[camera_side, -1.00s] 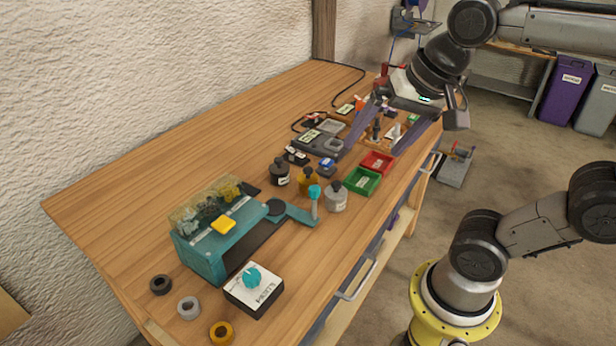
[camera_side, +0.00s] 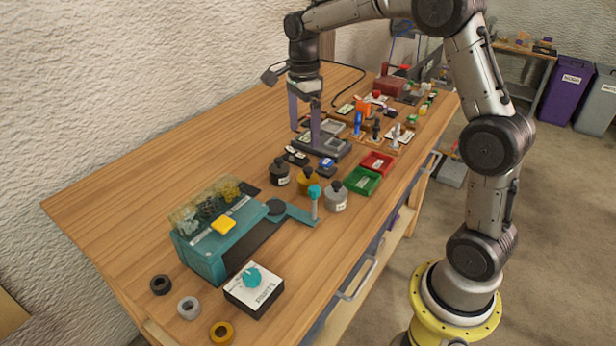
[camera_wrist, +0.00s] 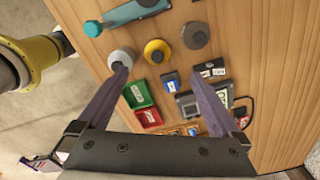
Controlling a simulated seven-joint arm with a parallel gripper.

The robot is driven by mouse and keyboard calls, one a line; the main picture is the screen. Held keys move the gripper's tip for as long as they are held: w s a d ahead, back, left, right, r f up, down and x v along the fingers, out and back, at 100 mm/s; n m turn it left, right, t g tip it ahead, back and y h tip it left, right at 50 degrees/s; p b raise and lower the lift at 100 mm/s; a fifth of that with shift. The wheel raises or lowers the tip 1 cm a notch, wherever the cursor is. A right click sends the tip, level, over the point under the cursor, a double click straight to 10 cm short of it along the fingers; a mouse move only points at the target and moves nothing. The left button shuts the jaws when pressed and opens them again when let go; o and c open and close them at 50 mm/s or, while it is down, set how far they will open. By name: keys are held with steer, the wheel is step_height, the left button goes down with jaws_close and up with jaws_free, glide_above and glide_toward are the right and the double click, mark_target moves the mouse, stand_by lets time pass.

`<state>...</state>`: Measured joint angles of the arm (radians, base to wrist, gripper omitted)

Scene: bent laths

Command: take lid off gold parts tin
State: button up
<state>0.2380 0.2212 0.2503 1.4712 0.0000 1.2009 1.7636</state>
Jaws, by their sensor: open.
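The gold parts tin (camera_side: 308,182) stands on the bench between a black tin (camera_side: 280,172) and a grey tin (camera_side: 336,196). A knob shows on top of it, and its lid appears to be on. It also shows in the wrist view (camera_wrist: 157,52), upper centre, just beyond the fingertips. My gripper (camera_side: 304,138) is open and empty, pointing down above the bench, farther back than the gold tin. In the wrist view its fingers (camera_wrist: 160,73) are spread wide, the left one overlapping the edge of the grey tin.
A green bin (camera_side: 362,182) and a red bin (camera_side: 377,162) stand right of the tins. A teal machine (camera_side: 215,245) with a lever is at the front. A dark grey device (camera_side: 333,147) lies close to my fingers. The bench's left side (camera_side: 180,155) is clear.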

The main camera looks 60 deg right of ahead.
mark_target(308, 169)
step_height(308, 169, down, 7)
steer(key=shift+f, duration=0.1)
steer(key=f, duration=0.4)
steer(key=shift+s+d, duration=0.25)
steer(key=shift+s, duration=0.15)
steer(key=shift+f, duration=0.55)
steer(key=c, duration=1.3)
steer(key=shift+r, duration=0.1)
steer(key=shift+c, duration=0.2)
